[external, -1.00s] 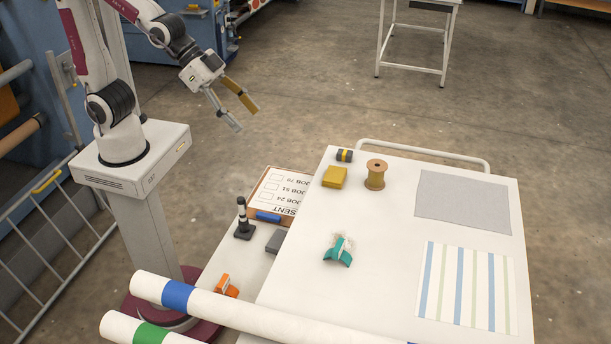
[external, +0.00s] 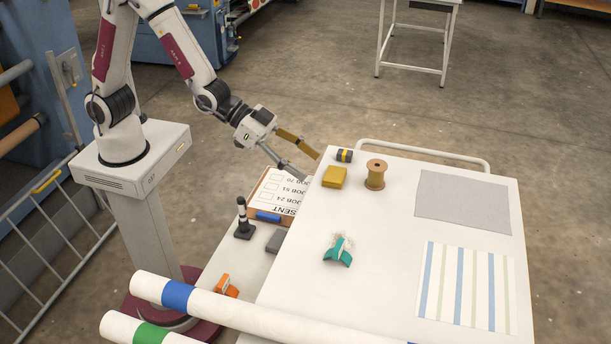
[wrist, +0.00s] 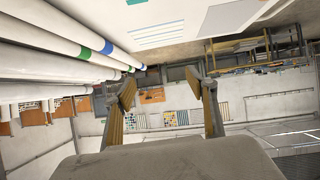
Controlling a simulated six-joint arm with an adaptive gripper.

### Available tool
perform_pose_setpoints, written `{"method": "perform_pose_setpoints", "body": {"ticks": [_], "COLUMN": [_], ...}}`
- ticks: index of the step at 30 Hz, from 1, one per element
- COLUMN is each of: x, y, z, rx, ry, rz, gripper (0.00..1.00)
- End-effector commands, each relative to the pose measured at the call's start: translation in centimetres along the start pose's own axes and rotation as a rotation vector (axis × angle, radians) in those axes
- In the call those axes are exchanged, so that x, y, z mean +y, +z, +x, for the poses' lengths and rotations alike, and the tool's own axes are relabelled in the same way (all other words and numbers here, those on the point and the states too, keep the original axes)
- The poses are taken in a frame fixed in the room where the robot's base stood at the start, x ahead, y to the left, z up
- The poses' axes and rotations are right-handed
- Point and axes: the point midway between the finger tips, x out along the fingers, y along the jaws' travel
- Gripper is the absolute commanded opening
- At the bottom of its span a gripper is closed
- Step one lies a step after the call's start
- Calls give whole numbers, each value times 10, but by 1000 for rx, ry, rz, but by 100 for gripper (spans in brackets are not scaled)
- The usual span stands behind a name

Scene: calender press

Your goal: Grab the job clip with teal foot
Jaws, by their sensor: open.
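The teal-footed piece (external: 338,250), which I take for the job clip, sits on the white table top (external: 385,200), left of the striped cloth. Its upper part is pale, with a teal band. A teal bit (wrist: 136,2) shows at the top edge of the wrist view and may be the same piece. My gripper (external: 311,166) is open and empty near the table's far left corner, well away from the teal piece. Its two fingers stand wide apart in the wrist view (wrist: 165,90), with nothing between them.
A yellow block (external: 334,177), a dark banded roll (external: 344,155) and a spool (external: 376,174) stand near my gripper. Long rolls (external: 230,305) cross the front.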

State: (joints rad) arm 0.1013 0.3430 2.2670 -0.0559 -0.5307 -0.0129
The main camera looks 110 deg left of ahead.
Motion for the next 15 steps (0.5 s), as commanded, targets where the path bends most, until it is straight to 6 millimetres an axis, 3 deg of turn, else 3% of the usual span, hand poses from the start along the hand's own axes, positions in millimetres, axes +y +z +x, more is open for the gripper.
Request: {"method": "perform_pose_setpoints", "body": {"ticks": [15], "x": [10], "y": [39], "z": [73], "rx": [145], "ry": [6], "rz": [7], "gripper": [57]}}
